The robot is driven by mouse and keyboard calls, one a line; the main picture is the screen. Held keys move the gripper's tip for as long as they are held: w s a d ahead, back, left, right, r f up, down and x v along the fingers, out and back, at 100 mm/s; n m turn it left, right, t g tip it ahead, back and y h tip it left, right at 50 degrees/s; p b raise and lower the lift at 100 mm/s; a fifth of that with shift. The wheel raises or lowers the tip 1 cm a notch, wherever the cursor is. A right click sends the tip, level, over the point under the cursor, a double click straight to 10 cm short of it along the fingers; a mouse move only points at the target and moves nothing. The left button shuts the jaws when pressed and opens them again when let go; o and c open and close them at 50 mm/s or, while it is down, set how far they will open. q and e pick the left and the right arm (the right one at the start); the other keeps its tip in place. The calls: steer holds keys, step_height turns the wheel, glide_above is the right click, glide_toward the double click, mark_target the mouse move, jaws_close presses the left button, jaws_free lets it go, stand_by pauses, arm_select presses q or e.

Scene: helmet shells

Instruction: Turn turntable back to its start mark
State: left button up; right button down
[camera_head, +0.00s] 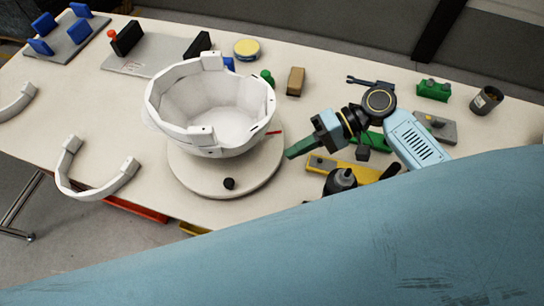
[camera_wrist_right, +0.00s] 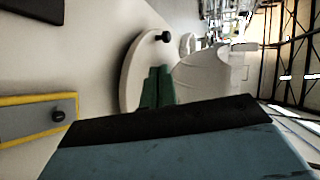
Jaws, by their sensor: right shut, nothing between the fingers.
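The turntable (camera_head: 245,180) is a round cream disc near the table's front edge. It also shows in the wrist view (camera_wrist_right: 130,72). A black knob (camera_head: 229,183) stands on its front part and appears in the wrist view (camera_wrist_right: 163,37). A white faceted helmet shell (camera_head: 210,105) sits open side up on the disc and hides much of it. My right gripper (camera_head: 289,154), with green fingers (camera_wrist_right: 157,88), is shut and empty just right of the disc. Contact with the disc cannot be told. My left gripper is out of view.
A white curved band (camera_head: 97,190) lies left of the turntable. A yellow-and-grey fixture (camera_head: 345,168) and a dark bottle (camera_head: 341,182) stand near my right arm. A brown block (camera_head: 296,81), yellow tin (camera_head: 247,49) and dark cup (camera_head: 487,100) are behind. A blue surface blocks the lower foreground.

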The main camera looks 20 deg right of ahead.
mark_target(247, 174)
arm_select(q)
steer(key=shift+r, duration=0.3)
arm_select(e)
steer(key=x, duration=0.8)
steer(key=r+x, duration=0.1)
steer(key=x, duration=0.3)
steer(key=shift+a+f, duration=0.15)
steer(key=shift+a, duration=0.4)
arm_select(q)
steer(key=shift+p, duration=0.3)
